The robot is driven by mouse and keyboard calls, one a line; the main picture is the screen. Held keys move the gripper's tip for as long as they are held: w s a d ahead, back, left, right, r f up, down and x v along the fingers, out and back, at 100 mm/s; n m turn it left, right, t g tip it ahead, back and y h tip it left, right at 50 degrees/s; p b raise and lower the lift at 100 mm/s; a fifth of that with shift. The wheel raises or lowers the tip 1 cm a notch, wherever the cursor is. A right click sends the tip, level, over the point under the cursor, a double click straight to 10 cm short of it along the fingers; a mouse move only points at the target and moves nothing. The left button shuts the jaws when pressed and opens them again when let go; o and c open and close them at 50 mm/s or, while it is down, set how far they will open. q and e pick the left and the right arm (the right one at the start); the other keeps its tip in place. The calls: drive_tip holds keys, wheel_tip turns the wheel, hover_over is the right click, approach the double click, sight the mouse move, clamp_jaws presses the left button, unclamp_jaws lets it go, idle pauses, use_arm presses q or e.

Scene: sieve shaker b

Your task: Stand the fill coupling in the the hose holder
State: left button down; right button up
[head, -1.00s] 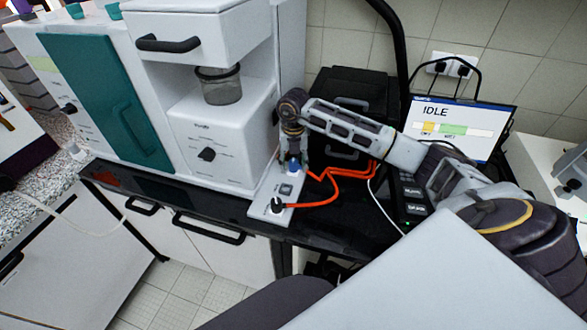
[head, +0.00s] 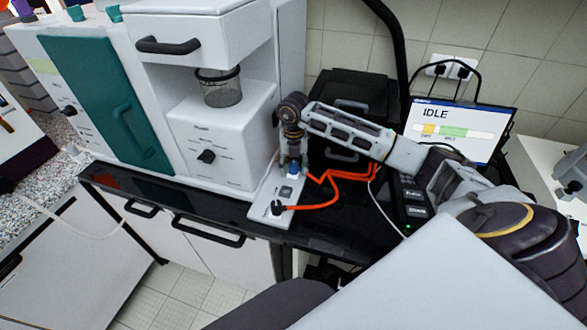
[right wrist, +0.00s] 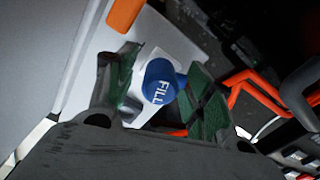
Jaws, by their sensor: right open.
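The blue fill coupling (right wrist: 160,82), marked FILL, sits at the white panel (right wrist: 88,70) in the right wrist view. In the head view the coupling (head: 293,170) shows as a small blue spot on the white panel (head: 262,213), below my right gripper. My right gripper (right wrist: 158,92) is open, with its green-padded fingers on either side of the coupling. From above, the right gripper (head: 292,160) points down over the panel's far end. I cannot tell which part is the hose holder. My left gripper is not in view.
The white sieve machine (head: 225,140) stands left, a black box (head: 350,95) behind. The screen (head: 458,128) reads IDLE. Dark bench top is bare in front of the machine.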

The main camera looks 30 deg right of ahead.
sight(293, 163)
drive_tip(key=shift+c, duration=0.3)
clamp_jaws()
idle(0.5)
drive_tip(key=shift+w+r+p, duration=0.1)
drive_tip(key=shift+r+p, duration=0.2)
drive_tip(key=shift+r, duration=0.35)
drive_tip(key=shift+r, duration=0.35)
drive_tip(key=shift+r+p, duration=1.45)
drive_tip(key=shift+r, duration=0.7)
drive_tip(key=shift+r+p, duration=0.75)
drive_tip(key=shift+r, duration=0.65)
drive_tip(key=shift+f, duration=0.1)
